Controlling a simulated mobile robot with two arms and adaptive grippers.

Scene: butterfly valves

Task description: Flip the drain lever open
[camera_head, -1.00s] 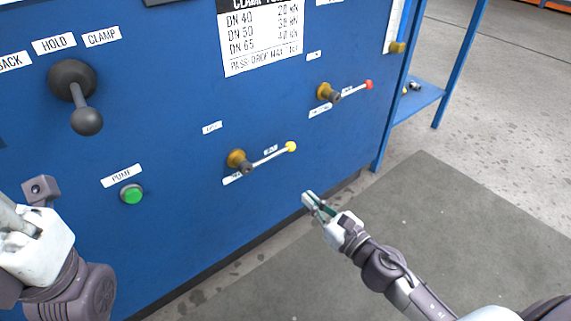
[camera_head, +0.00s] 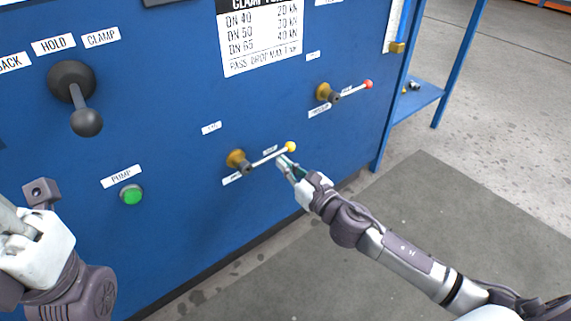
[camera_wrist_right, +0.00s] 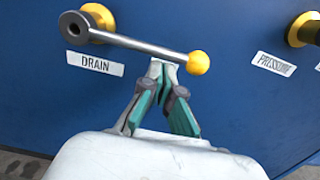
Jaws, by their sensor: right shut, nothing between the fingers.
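The drain lever (camera_head: 268,158) is a thin silver rod with a yellow ball at its end and a brass valve body at its pivot, on the blue panel. It points right and slightly up in the head view. In the right wrist view the lever (camera_wrist_right: 145,44) runs across above the DRAIN label, its ball at the right. My right gripper (camera_head: 283,161) is shut and empty, its fingertips (camera_wrist_right: 163,66) just below the rod near the ball. I cannot tell whether they touch it. My left gripper (camera_head: 35,235) shows only in part at the left edge, its fingers not clear.
A second lever with a red ball (camera_head: 368,84) sits above and to the right, by a PRESSURE label (camera_wrist_right: 274,64). A green pump button (camera_head: 132,195) and a black clamp lever (camera_head: 80,98) are at the left. A blue shelf frame (camera_head: 420,98) stands at the right.

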